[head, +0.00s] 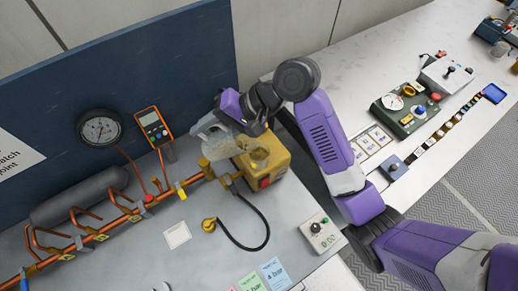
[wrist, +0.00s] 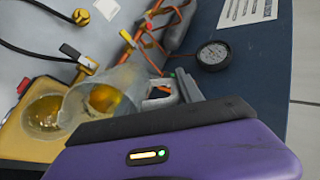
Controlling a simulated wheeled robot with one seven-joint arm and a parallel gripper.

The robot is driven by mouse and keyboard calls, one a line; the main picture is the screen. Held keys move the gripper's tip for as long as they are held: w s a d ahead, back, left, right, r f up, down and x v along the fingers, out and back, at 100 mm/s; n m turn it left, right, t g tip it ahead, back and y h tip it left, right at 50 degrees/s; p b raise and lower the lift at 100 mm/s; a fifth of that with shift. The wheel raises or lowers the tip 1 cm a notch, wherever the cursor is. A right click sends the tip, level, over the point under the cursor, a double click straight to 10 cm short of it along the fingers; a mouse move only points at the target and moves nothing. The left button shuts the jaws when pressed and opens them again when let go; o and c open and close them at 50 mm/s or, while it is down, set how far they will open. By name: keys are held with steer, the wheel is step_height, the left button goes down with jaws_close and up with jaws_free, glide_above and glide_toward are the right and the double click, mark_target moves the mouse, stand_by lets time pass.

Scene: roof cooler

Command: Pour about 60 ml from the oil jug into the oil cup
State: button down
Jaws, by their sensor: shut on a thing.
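The oil jug (head: 212,137) is clear, with amber oil showing inside it in the wrist view (wrist: 112,84). It is tilted, its mouth towards the oil cup. My gripper (head: 237,116) is shut on the jug's handle side and holds it above the yellow pump body; a grey finger also shows in the wrist view (wrist: 186,86). The oil cup (head: 260,156) is a clear round cup on top of the yellow pump. In the wrist view the cup (wrist: 42,112) has amber oil in it, right beside the jug's lip. I cannot make out a stream.
The yellow pump (head: 277,163) stands on the grey bench. Copper pipes (head: 110,222), a round gauge (head: 100,128) and an orange meter (head: 152,125) are to the left. A black hose (head: 262,232) and a timer (head: 320,233) lie in front.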

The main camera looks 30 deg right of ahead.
stand_by(0.3)
steer(key=shift+w+a+f+g+h, duration=0.25)
steer(key=shift+a+f+g+h, duration=0.05)
steer(key=shift+f+g+h, duration=0.35)
steer(key=shift+f, duration=0.1)
steer(key=shift+w+a+f+h, duration=0.15)
steer(key=shift+a+f+h, duration=0.05)
steer(key=shift+a+h, duration=0.05)
steer(key=w+a+f+g+h, duration=0.3)
steer(key=a+f+g+h, duration=0.1)
steer(key=g+h, duration=0.1)
steer(key=shift+f+m+h, duration=0.2)
steer(key=shift+m+h, duration=0.1)
steer(key=shift+h, duration=0.1)
stand_by(0.5)
steer(key=shift+w, duration=0.15)
